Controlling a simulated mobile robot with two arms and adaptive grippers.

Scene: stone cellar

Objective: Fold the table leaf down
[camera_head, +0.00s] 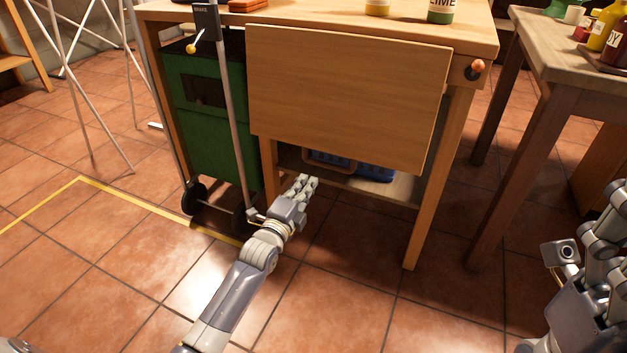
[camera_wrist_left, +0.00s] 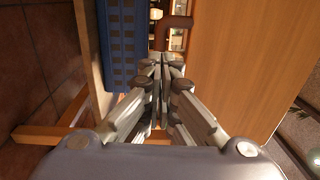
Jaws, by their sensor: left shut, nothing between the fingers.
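The wooden table leaf (camera_head: 345,95) hangs down at the front of the wooden table (camera_head: 330,22), its face towards me and its lower edge above the bottom shelf. It also fills the right of the left wrist view (camera_wrist_left: 245,60). My left gripper (camera_head: 305,182) is shut and empty, just below the leaf's lower left part; I cannot tell if it touches the leaf. A red knob (camera_head: 477,67) sits on the table's front at the right end. My right gripper (camera_head: 615,205) is at the right edge, cut off by the frame; its fingers are unclear.
A blue crate (camera_head: 362,172) stands on the low shelf behind the leaf. A green wheeled bin (camera_head: 210,110) with a grey pole (camera_head: 236,130) is left of my left gripper. A second table (camera_head: 570,60) with bottles is at the right. The tiled floor in front is clear.

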